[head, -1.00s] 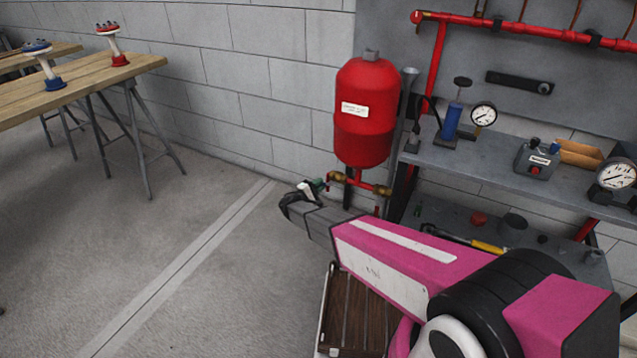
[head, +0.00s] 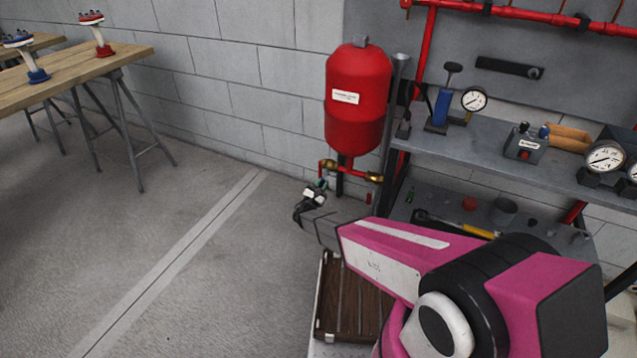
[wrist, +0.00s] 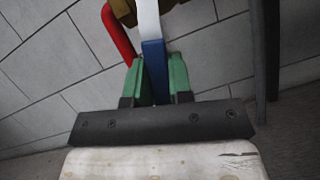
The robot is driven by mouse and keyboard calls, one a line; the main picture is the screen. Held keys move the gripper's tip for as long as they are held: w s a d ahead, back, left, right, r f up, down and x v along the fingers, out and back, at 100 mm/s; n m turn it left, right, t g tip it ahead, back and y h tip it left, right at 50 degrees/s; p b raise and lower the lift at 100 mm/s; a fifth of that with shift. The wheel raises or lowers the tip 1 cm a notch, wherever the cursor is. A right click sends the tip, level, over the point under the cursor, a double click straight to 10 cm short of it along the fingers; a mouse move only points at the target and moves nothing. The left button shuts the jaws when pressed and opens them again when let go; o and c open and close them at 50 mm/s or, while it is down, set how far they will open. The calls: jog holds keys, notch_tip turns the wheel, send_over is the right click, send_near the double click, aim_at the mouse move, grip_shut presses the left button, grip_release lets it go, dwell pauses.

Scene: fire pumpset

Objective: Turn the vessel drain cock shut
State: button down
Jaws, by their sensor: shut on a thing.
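The red vessel (head: 357,98) hangs by the wall. Below it runs a red pipe with brass fittings, and a brass fitting (head: 327,165) sits at its left end. My gripper (head: 321,184) is just below this fitting. In the wrist view its green fingertips (wrist: 155,78) are shut on the drain cock's blue lever grip (wrist: 154,66), one on each side. The lever's white part (wrist: 148,20) runs up to the brass cock body (wrist: 122,10), cut off by the frame's top edge. In the head view the lever is too small to make out clearly.
The red pipe (wrist: 117,32) curves close to the left of the lever. A grey bench (head: 480,150) with gauges stands at right, with a lower shelf beneath. A wooden table (head: 75,75) stands at far left. The floor (head: 180,230) between is clear.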

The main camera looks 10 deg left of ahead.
jog(key=shift+s+d+f+n+t+y, duration=0.15)
jog(key=shift+d+n+y, duration=0.2)
jog(key=shift+n, duration=0.35)
jog(key=shift+s+d+r+n+t+y, duration=0.1)
jog(key=shift+d+n+y, duration=0.1)
jog(key=shift+n+y, duration=0.35)
jog(key=shift+s+d+f+n+t+y, duration=0.1)
jog(key=shift+d+n+t+y, duration=0.15)
jog(key=shift+n, duration=0.6)
jog(key=shift+d, duration=0.1)
jog(key=c, duration=1)
grip_release()
